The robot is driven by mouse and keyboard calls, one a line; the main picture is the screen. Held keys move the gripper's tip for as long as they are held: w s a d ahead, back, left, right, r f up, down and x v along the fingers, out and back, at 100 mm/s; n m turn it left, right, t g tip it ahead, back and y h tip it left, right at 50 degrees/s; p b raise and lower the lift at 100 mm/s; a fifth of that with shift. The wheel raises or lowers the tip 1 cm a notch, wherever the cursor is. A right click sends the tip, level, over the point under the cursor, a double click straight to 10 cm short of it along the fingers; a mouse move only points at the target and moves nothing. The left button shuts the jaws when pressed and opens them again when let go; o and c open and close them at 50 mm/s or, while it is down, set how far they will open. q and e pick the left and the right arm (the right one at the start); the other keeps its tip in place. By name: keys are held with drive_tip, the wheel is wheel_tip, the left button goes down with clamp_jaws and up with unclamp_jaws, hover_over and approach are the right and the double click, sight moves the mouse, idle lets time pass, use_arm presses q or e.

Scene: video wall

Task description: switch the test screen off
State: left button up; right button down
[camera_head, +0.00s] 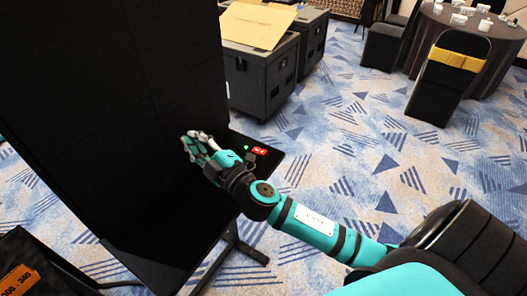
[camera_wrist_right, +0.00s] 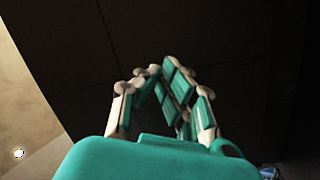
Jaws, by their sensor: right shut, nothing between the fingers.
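The test screen appears to be the tall black panel (camera_head: 120,80) that fills the left of the head view; its face is dark, with faint panel seams. A red switch-like part (camera_head: 260,151) and a small green light (camera_head: 246,147) sit on a dark surface at the panel's lower right. My right gripper (camera_head: 192,138) is shut and empty in front of the panel, left of the red part. In the wrist view its fingers (camera_wrist_right: 160,75) come together against the dark panel; I cannot tell whether they touch it. My left gripper is not in view.
Black wheeled cases (camera_head: 262,85) stand behind the panel, with a cardboard sheet (camera_head: 258,24) on top. A dark stand foot (camera_head: 245,248) reaches over the patterned carpet. A round table (camera_head: 505,38) and chairs stand at the back right. Carpet between is clear.

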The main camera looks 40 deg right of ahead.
drive_tip(key=a+r+n+g+y, duration=0.1)
drive_tip(key=a+n+g+y, duration=0.1)
drive_tip(key=n, duration=0.3)
drive_tip(key=w+a+n+g+y, duration=0.1)
drive_tip(key=a+n+g+y, duration=0.1)
drive_tip(key=n+y, duration=0.2)
drive_tip(key=w+a+r+n+g+y, duration=0.1)
drive_tip(key=a+n+y, duration=0.2)
drive_tip(key=n, duration=0.3)
drive_tip(key=shift+w+r+g+y, duration=0.1)
drive_tip(key=shift+r+g+y, duration=0.2)
drive_tip(key=shift+g+y, duration=0.1)
drive_tip(key=f+n+g, duration=0.1)
drive_tip(key=w+d+f+n+g+h, duration=0.1)
drive_tip(key=n, duration=0.1)
drive_tip(key=f+n+g, duration=0.1)
drive_tip(key=g, duration=0.1)
drive_tip(key=shift+w+d+f+n, duration=0.15)
drive_tip(key=shift+d+f+n, duration=0.05)
drive_tip(key=shift+f+n, duration=0.15)
drive_tip(key=g+h, duration=0.4)
drive_tip(key=h, duration=0.8)
hover_over(255, 147)
wheel_tip(255, 147, down, 4)
drive_tip(key=f, duration=0.1)
drive_tip(key=shift+a+r+n, duration=0.2)
drive_tip(key=shift+a+n, duration=0.15)
drive_tip(key=shift+f, duration=0.1)
